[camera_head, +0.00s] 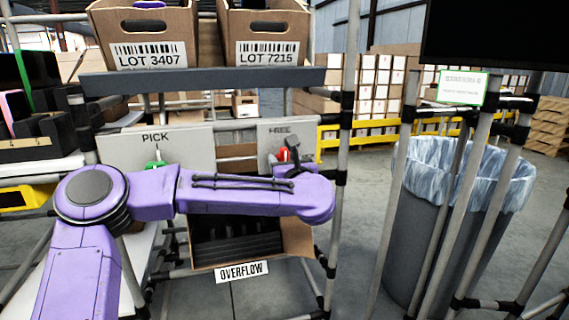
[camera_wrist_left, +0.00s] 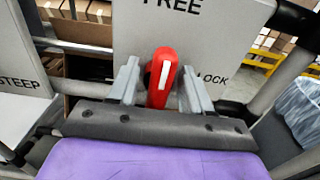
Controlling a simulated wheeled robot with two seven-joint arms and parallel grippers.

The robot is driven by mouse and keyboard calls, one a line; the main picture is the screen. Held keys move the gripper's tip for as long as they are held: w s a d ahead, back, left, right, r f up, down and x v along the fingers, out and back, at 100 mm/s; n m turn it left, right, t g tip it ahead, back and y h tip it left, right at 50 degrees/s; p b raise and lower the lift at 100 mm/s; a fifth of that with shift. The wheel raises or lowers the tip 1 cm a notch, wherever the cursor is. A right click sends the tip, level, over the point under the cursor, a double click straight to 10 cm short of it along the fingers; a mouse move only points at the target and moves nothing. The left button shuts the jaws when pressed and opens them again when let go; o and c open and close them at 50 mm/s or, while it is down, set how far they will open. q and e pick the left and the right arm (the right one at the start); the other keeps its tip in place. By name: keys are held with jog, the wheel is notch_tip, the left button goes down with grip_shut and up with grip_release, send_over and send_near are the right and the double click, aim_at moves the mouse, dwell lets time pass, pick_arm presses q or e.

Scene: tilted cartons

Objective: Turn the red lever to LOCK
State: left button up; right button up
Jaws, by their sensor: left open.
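The red lever (camera_wrist_left: 162,75), with a white stripe, stands nearly upright on a grey panel (camera_wrist_left: 210,30) in the left wrist view, leaning slightly right. FREE is printed above it, LOCK to its right and STEEP to its left. My left gripper (camera_wrist_left: 158,82) is open, with one finger on each side of the lever and small gaps visible. In the head view, the lever (camera_head: 283,155) shows as a small red patch behind my left gripper (camera_head: 291,151), whose arm hides the panel's lower part. My right gripper is in neither view.
A second panel marked PICK (camera_head: 190,138) with a green lever (camera_head: 155,164) is to the left. Two cartons (camera_head: 150,30) (camera_head: 265,25) sit on the shelf above. An OVERFLOW box (camera_head: 295,238) is below. A lined grey bin (camera_head: 440,230) stands right, beyond rack posts.

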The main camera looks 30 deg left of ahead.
pick_arm(q)
jog(key=c, duration=0.8)
